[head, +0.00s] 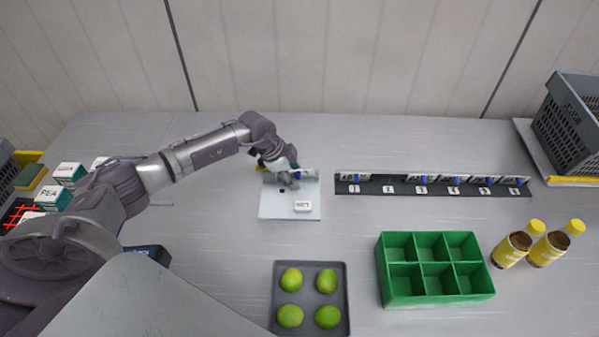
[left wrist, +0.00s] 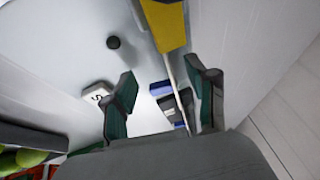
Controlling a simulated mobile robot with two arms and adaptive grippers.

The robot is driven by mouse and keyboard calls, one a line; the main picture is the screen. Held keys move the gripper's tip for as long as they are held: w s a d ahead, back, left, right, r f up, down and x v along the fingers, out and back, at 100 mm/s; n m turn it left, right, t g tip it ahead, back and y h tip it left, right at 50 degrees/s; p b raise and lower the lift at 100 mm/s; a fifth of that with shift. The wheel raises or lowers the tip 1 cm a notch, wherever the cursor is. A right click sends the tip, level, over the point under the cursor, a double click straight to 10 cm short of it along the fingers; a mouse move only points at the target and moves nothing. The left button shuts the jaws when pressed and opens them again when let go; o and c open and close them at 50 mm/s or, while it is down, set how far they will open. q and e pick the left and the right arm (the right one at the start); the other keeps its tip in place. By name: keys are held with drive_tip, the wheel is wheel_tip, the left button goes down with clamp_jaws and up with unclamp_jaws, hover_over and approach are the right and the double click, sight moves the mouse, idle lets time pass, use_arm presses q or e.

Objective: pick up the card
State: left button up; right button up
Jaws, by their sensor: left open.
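A pale board (head: 270,208) lies on the table with a dark round peg and a small white lettered tile (head: 303,206) on it. A white card (head: 307,173) seems to stand at its back edge, partly hidden by my left gripper (head: 286,177), which is low over that edge. In the left wrist view my open left gripper (left wrist: 161,70) has its fingers on either side of a thin upright edge, probably the card seen edge-on. A yellow block (left wrist: 166,27) and a blue piece (left wrist: 161,87) are beside it. Contact cannot be told. My right gripper is out of view.
A dark rack (head: 440,190) with several labelled cards and blue pieces is to the right. A green divided box (head: 388,290), yellow bottles (head: 512,248) and a grey tray (head: 310,303) of green fruit are nearer. Bare table lies between the board and the fruit tray.

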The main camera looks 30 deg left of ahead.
use_arm(q)
drive_tip(key=c, duration=0.9)
drive_tip(key=shift+r, duration=0.1)
